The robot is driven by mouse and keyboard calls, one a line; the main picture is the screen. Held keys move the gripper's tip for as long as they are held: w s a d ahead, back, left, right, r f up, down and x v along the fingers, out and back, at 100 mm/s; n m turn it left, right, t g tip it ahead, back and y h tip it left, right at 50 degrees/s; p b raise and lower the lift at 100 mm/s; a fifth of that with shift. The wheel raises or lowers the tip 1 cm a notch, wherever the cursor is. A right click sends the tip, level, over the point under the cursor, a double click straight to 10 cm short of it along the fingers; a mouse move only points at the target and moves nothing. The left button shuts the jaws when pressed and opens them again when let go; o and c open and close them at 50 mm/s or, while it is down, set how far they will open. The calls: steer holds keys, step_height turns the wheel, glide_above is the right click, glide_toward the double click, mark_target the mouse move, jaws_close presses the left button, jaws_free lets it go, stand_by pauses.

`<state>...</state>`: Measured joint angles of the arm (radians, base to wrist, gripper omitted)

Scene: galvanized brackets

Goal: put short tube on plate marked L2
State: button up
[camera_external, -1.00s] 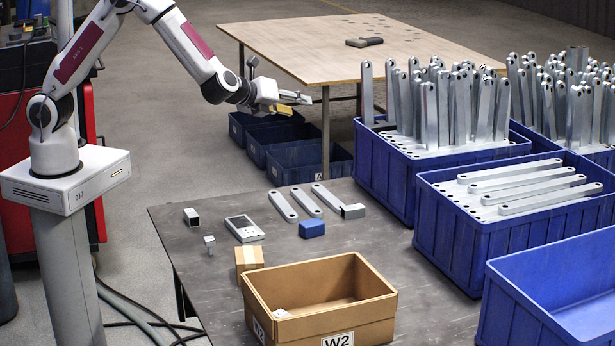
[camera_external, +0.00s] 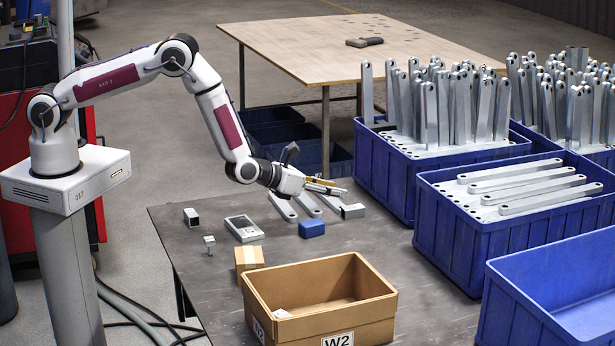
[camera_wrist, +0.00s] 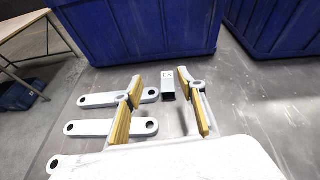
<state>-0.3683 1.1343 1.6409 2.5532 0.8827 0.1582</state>
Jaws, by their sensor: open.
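A short square tube (camera_external: 353,211) lies on the dark table at the near end of the rightmost flat bar (camera_external: 324,194). In the wrist view the tube (camera_wrist: 168,92) has a white label I cannot read clearly. Another short square tube (camera_external: 191,217) lies at the table's left. I can read no L2 mark. My gripper (camera_external: 337,189) is open and empty above the bars and the right tube. In the wrist view the tube appears between its yellow-padded fingers (camera_wrist: 160,82).
A blue block (camera_external: 312,229), a small metal part (camera_external: 209,244), a small carton (camera_external: 248,258) and an open W2 box (camera_external: 377,306) stand on the table. Blue crates of brackets (camera_external: 440,230) rise at the right.

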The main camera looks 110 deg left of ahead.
mark_target(355, 206)
steer(key=shift+w+d+f+m+h, duration=0.15)
steer(key=shift+f+m, duration=0.2)
steer(key=shift+f, duration=0.65)
steer(key=shift+w+d+f+m+h, duration=0.15)
steer(key=shift+f+m, duration=0.2)
steer(key=shift+f, duration=0.6)
steer(key=shift+a, duration=0.1)
steer(key=shift+x, duration=1.15)
steer(key=shift+r+x, duration=0.15)
steer(key=shift+x, duration=1.15)
steer(key=shift+r+x, duration=0.15)
steer(key=shift+x, duration=1.15)
steer(key=shift+w, duration=0.1)
jaws_close()
